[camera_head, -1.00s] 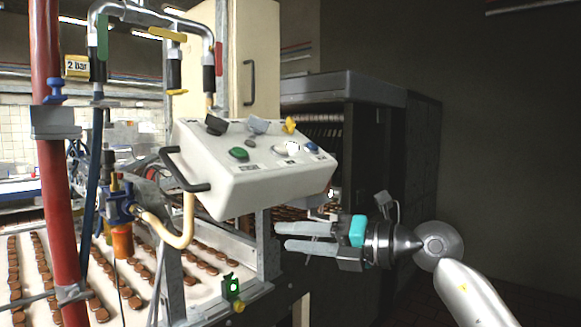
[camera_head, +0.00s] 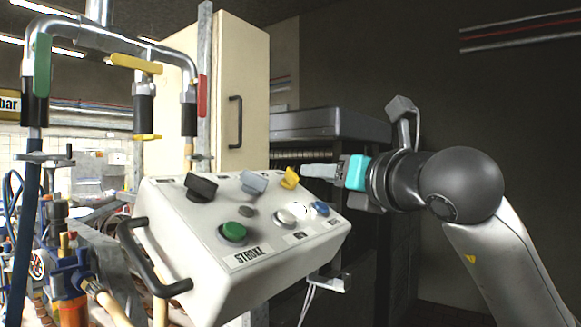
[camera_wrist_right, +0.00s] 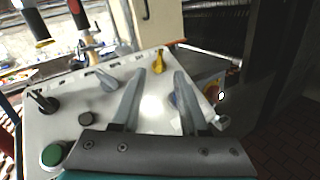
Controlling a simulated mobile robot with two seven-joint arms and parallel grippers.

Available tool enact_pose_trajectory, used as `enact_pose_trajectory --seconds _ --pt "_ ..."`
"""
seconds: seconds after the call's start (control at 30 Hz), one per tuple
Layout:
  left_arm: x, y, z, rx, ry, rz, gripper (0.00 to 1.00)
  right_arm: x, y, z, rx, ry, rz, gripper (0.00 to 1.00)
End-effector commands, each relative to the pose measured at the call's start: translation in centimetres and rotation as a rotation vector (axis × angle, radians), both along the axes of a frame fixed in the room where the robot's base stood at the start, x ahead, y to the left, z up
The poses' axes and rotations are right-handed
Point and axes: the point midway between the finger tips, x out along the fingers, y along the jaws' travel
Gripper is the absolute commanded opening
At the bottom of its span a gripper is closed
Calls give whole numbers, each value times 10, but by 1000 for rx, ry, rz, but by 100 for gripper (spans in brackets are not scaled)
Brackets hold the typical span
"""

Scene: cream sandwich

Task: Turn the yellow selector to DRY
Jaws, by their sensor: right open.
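The yellow selector (camera_head: 289,178) sits at the top right of the white control box's sloped panel (camera_head: 190,225). In the right wrist view the yellow selector (camera_wrist_right: 158,61) shows ahead of the fingers, between their lines. My right gripper (camera_head: 312,172) is just right of the selector in the head view, pointing left, apart from it as far as I can tell. In the wrist view my right gripper (camera_wrist_right: 168,75) has its two fingers spread with nothing between them. The DRY marking cannot be read. My left gripper is not in view.
A black selector (camera_head: 201,187) and a grey selector (camera_head: 253,183) share the panel's top row. Below are a green button (camera_head: 234,231), a white button (camera_head: 286,217) and a blue button (camera_head: 320,208). A black handle (camera_head: 150,265) juts from the box's left side. Pipes stand at left.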

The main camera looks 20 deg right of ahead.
Motion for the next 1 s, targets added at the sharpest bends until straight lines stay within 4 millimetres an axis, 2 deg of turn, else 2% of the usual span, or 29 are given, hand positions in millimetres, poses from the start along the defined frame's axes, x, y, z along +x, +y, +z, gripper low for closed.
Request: enact_pose_trajectory --seconds 0.03,0.2,0.4,0.5,0.7,1.0 --pt "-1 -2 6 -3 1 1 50 12 3 1 2 6 2 44" --pt "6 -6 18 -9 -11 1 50 46 10 2 2 4 2 44" --pt "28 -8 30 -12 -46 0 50 79 17 2 1 4 2 44" --pt "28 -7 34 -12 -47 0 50 91 19 1 0 3 1 44" --pt "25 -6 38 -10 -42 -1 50 104 22 1 -1 0 2 44" --pt "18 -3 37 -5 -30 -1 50 107 22 0 -1 0 2 44"
